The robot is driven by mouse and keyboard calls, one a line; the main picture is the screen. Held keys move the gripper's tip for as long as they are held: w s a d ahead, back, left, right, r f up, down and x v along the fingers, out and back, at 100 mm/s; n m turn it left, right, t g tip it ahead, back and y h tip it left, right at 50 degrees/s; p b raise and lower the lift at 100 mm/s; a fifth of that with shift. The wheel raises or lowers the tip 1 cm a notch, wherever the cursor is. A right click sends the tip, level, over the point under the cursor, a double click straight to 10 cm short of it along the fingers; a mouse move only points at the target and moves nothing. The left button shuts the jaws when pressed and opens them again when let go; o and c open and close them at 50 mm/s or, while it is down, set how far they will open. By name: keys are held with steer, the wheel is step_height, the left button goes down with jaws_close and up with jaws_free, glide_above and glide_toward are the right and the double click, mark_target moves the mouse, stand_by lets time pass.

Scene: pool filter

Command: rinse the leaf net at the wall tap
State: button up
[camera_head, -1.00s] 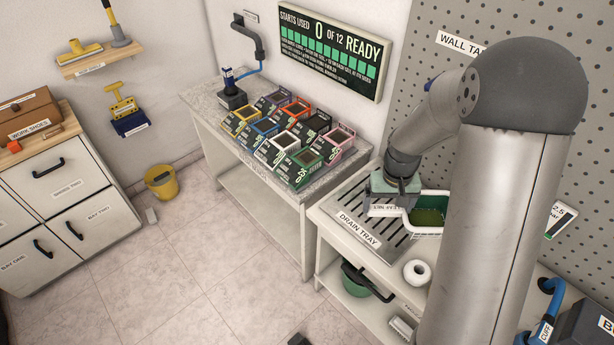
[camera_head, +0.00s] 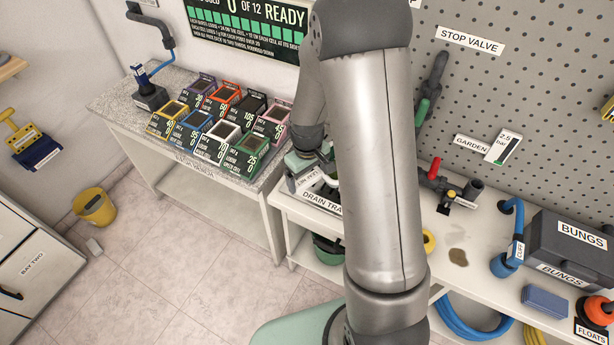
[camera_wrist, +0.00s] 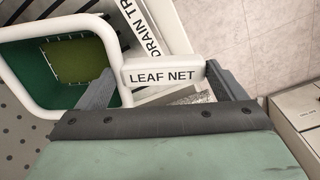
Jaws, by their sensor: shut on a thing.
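My gripper (camera_wrist: 163,85) is shut on the white handle block of the leaf net (camera_wrist: 135,85), labelled LEAF NET, with a dark finger on each side. In the wrist view, the net's white rim curves away to the left around dark green walls and an olive-green bottom. The slatted drain tray (camera_wrist: 142,28) lies beyond the handle; I cannot tell whether the net touches it. In the head view, my gripper (camera_head: 305,162) is at the drain tray (camera_head: 318,201), and my arm hides most of the net. The wall tap is hidden; only the end of its sign shows.
Several coloured boxes (camera_head: 222,138) stand on the bench at left. Right of my arm are a red-handled valve (camera_head: 437,182), a stop valve sign (camera_head: 470,40), a yellow ring (camera_head: 429,242), a blue cuff (camera_head: 507,262) and a bungs box (camera_head: 575,250). Some bench top between is clear.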

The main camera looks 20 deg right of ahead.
mark_target(313, 171)
steer(key=f+b, duration=0.1)
steer(key=w+d+f, duration=0.1)
steer(key=w+d+f+b, duration=0.1)
steer(key=f, duration=0.1)
steer(key=shift+w+b, duration=0.1)
steer(key=shift+b, duration=0.25)
steer(key=shift+w+d+f+b, duration=0.4)
steer(key=shift+w+d+f, duration=0.05)
steer(key=shift+d, duration=0.05)
steer(key=shift+f+b, duration=0.55)
steer(key=shift+f, duration=0.1)
steer(key=o, duration=0.9)
steer(key=shift+r, duration=0.15)
